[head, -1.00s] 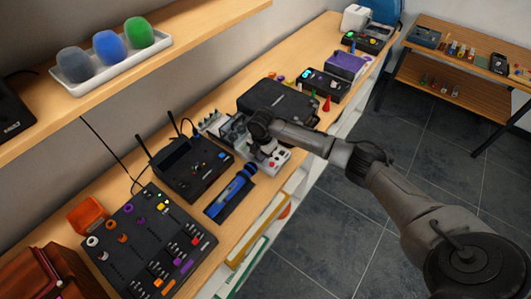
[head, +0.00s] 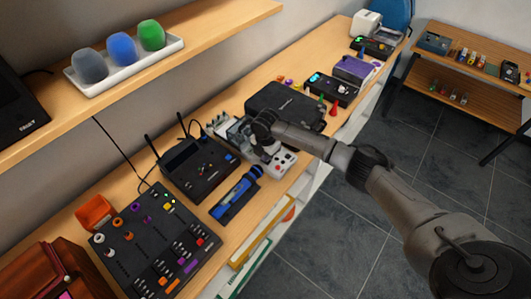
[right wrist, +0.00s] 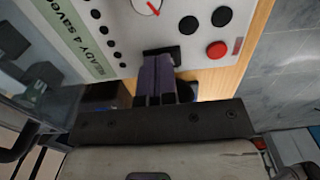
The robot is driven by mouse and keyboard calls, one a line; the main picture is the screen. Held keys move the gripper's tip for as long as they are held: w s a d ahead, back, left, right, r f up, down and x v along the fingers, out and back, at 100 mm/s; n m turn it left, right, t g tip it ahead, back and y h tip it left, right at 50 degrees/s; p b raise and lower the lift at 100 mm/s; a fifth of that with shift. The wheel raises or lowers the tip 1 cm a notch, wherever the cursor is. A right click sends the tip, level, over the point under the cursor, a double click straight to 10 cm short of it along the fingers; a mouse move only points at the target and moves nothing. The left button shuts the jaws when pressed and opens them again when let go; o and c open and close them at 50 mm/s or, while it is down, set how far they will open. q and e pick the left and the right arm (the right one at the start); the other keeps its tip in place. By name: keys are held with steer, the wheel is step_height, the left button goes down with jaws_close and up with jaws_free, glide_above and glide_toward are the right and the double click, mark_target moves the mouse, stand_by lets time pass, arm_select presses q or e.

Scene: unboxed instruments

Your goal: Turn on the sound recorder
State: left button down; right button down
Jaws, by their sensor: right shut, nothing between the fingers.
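The sound recorder (head: 284,160) is a pale box on the long bench with a red button and dark buttons. In the right wrist view its white face (right wrist: 120,40) shows a greenish display reading "READY 4 saved", a dial with a red mark, a row of small black dots, larger black buttons and a red button (right wrist: 217,50). My right gripper (right wrist: 160,72) is shut and empty, its tips at the lower edge of the face, left of the red button. I cannot tell whether they touch it. In the head view my right wrist hides part of the recorder. My left gripper is not in view.
A blue handheld device (head: 236,195) lies in front of a black box with antennas (head: 197,168). A black mixer (head: 155,240) stands at lower left. A flat black case (head: 285,105) lies behind my wrist. A shelf (head: 200,40) overhangs the left side. The floor at right is open.

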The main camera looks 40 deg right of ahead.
step_height(320, 180, up, 5)
steer(key=p, duration=0.3)
steer(key=shift+w+d+f, duration=0.1)
steer(key=shift+d+f, duration=0.05)
step_height(320, 180, up, 9)
stand_by(0.6)
